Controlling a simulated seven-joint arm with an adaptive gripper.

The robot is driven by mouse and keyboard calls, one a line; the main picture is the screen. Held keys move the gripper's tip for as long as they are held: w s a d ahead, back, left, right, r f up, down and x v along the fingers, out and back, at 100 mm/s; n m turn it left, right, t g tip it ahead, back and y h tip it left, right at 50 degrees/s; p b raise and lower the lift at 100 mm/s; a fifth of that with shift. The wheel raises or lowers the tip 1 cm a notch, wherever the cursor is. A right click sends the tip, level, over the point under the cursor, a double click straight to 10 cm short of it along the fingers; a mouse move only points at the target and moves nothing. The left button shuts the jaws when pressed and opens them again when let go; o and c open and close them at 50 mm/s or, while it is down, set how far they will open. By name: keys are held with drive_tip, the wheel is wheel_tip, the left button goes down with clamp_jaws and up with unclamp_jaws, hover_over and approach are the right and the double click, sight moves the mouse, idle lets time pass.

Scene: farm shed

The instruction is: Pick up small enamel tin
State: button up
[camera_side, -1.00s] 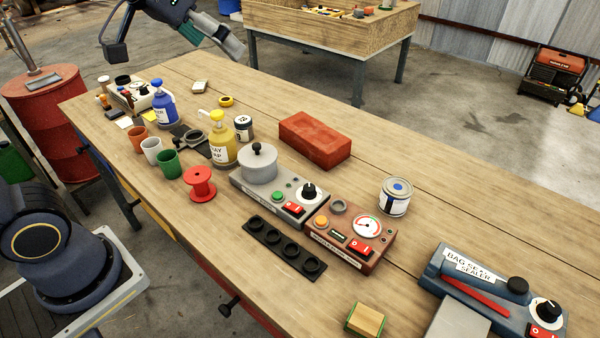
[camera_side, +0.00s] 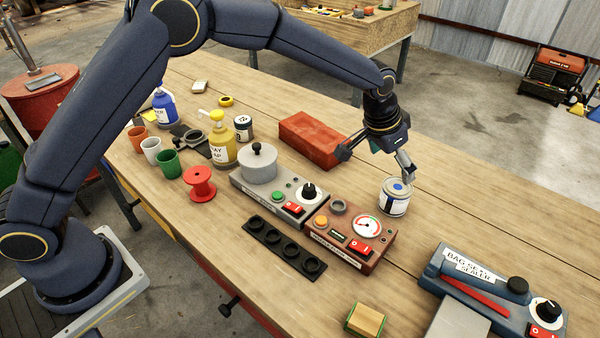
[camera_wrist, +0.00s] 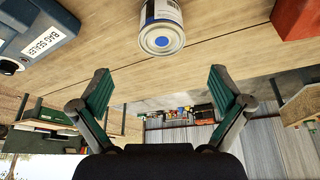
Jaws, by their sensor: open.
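The small enamel tin (camera_side: 395,198) is a silver can with a white and blue label and a blue dot on its lid. It stands upright on the wooden bench, right of the brown meter box. In the wrist view the tin (camera_wrist: 162,22) is at the top centre, beyond the fingertips and between their lines. My gripper (camera_side: 375,164) is open and empty, above and behind the tin, with one finger close over it in the side view. In the wrist view both green-padded fingers of my gripper (camera_wrist: 160,76) are spread wide, apart from the tin.
A red brick (camera_side: 308,141) lies left of my gripper. The brown meter box (camera_side: 350,232) and grey hotplate (camera_side: 280,195) stand left of the tin. A blue bag sealer (camera_side: 490,287) is at the lower right. Bare bench lies right of the tin.

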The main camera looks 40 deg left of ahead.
sight(397, 186)
drive_tip(key=x, duration=1.2)
drive_tip(key=shift+w+r, duration=0.1)
drive_tip(key=shift+w, duration=0.1)
drive_tip(key=shift+c, duration=0.3)
drive_tip(key=c, duration=1.3)
